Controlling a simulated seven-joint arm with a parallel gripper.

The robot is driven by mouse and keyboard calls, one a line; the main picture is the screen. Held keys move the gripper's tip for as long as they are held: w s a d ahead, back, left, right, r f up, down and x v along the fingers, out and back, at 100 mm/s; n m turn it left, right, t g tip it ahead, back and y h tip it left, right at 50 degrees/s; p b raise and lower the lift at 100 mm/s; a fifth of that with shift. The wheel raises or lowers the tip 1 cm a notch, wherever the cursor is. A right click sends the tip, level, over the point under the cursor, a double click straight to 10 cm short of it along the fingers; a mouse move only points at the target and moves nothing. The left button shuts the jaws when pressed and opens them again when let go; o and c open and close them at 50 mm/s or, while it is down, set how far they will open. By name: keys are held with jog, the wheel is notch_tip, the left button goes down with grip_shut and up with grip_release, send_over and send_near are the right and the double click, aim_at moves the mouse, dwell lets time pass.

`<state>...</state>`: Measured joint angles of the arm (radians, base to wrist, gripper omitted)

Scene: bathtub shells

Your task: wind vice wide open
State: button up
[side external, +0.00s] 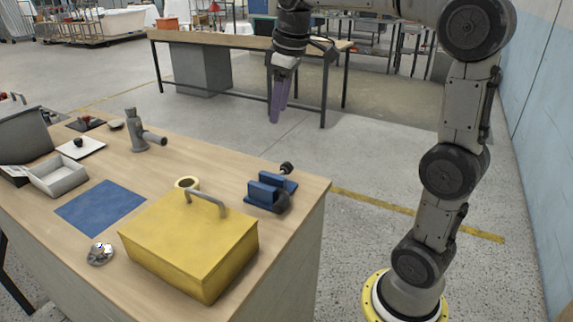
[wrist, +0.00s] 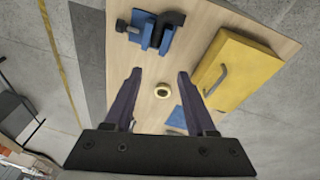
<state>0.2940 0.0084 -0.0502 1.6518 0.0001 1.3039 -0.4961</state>
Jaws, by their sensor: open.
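The blue vice (side external: 270,190) stands on the bench near its right end, behind the yellow box, with a dark screw knob (side external: 287,168) at its back. Two blue jaw blocks show with a gap between them. In the wrist view the vice (wrist: 152,31) is at the top, left of the yellow box, with a dark curved part over its right side. My gripper (side external: 278,112) hangs high, beyond the bench edge, apart from the vice. Its purple fingers (wrist: 157,76) are spread in the wrist view, with nothing held between them.
A yellow box (side external: 192,240) with a grey handle is in front of the vice. A tape roll (side external: 187,184) lies beside it. A blue mat (side external: 101,206), grey tray (side external: 58,175) and grey pipe fitting (side external: 145,132) are further left.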

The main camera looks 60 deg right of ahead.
jog(key=w+d+f+m+g, duration=0.1)
jog(key=w+d+f, duration=0.2)
jog(key=d, duration=0.1)
jog(key=w+d+f+g, duration=0.1)
jog(key=w+d+f, duration=0.15)
jog(key=d, duration=0.25)
jog(key=m, duration=0.1)
send_over(287, 163)
notch_tip(287, 163, down, 5)
jog(key=shift+y, duration=0.4)
notch_tip(287, 163, down, 14)
jog(key=shift+a+r, duration=0.1)
jog(key=shift+r, duration=0.05)
jog(key=c, duration=0.7)
jog(key=shift+r, duration=0.1)
grip_shut()
